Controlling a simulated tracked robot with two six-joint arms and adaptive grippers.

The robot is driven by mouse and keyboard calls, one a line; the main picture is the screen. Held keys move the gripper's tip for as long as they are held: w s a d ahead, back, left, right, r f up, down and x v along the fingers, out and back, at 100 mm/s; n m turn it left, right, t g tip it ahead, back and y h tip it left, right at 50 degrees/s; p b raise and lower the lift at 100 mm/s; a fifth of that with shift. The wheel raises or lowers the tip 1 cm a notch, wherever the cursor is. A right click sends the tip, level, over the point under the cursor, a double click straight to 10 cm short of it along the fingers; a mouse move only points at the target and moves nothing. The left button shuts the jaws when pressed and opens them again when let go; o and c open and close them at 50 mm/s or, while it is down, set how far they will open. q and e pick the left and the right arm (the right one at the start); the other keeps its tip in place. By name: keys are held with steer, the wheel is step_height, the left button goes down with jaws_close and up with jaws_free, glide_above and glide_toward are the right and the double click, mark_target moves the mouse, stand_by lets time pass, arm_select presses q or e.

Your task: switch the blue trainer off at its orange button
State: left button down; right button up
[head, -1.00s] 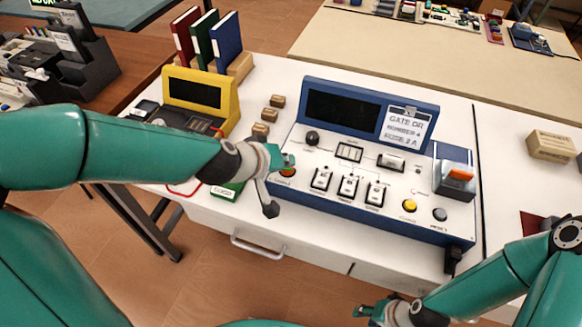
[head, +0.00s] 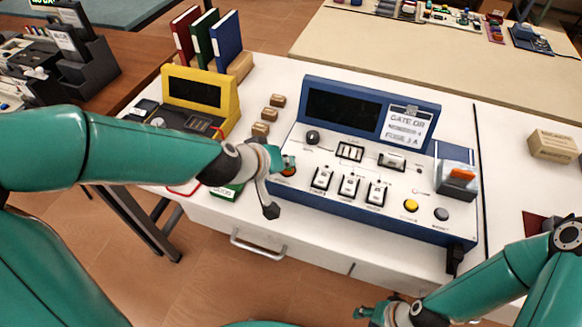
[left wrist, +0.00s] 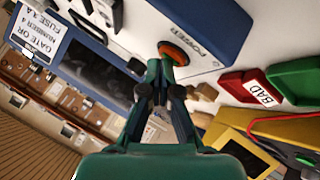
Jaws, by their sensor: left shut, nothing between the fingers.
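The blue trainer (head: 345,222) stands on the white bench with its dark display facing me. Its orange button (head: 289,172), at the left end of the panel, is partly covered by my left gripper (head: 288,162). In the left wrist view, the orange button (left wrist: 173,52) has a dark ring and a "POWER" label beside it. The left gripper (left wrist: 160,68) is shut and empty, its tips at the button's edge; I cannot tell whether they press it. My right gripper (head: 368,311) is low, in front of the bench, away from the trainer; its finger opening is unclear.
A yellow device (head: 200,93) stands left of the trainer, with small brown blocks (head: 269,115) between them.

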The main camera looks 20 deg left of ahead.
stand_by(0.4)
arm_select(q)
steer(key=shift+r+p, duration=0.45)
steer(key=shift+p, duration=0.1)
step_height(320, 180, up, 6)
steer(key=p, duration=0.6)
stand_by(0.3)
steer(key=shift+s, duration=0.1)
